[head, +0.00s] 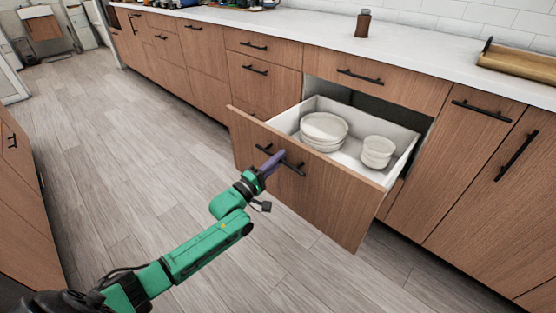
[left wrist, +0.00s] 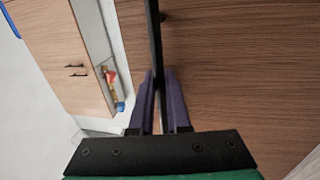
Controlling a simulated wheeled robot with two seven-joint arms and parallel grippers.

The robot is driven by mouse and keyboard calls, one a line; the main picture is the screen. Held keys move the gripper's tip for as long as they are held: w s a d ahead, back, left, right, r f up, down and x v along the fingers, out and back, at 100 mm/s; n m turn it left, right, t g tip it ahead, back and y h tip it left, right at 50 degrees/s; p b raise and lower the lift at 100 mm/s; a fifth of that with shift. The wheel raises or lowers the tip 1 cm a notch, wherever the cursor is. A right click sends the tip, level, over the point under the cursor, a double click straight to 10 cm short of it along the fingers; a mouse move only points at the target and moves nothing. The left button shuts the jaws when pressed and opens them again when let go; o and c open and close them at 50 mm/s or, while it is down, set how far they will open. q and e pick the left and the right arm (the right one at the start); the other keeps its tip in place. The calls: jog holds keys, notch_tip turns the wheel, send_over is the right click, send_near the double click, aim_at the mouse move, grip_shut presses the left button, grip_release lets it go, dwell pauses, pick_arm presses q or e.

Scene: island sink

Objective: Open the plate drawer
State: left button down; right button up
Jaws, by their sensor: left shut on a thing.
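The plate drawer (head: 310,190) has a wood front and a white inside, and it stands pulled well out from the cabinet. Inside it are a stack of large white plates (head: 323,130) and a smaller stack of white bowls (head: 377,150). My left gripper (head: 273,162) is at the black handle (head: 292,168) on the drawer front. In the left wrist view its purple fingers (left wrist: 159,100) are shut on the black handle bar (left wrist: 154,45), one on each side. My right gripper is not in view.
The white counter (head: 400,50) holds a brown bottle (head: 363,24) and a wooden tray (head: 515,64). Closed cabinet drawers (head: 262,46) and doors line both sides. Another wood cabinet (head: 22,200) stands at the left. The wooden floor (head: 130,170) between is clear.

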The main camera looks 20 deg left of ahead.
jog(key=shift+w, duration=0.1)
pick_arm(q)
jog(key=c, duration=1.2)
grip_release()
jog(key=shift+w, duration=0.1)
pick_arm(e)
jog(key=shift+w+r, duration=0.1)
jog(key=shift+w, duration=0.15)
pick_arm(q)
jog(key=shift+o, duration=0.2)
jog(key=p+v, duration=0.1)
jog(key=v, duration=0.6)
jog(key=shift+s, duration=0.25)
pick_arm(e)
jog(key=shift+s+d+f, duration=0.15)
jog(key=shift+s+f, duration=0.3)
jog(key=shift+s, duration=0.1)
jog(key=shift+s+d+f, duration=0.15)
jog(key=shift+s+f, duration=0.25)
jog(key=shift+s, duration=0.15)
pick_arm(q)
jog(key=shift+a+f, duration=0.1)
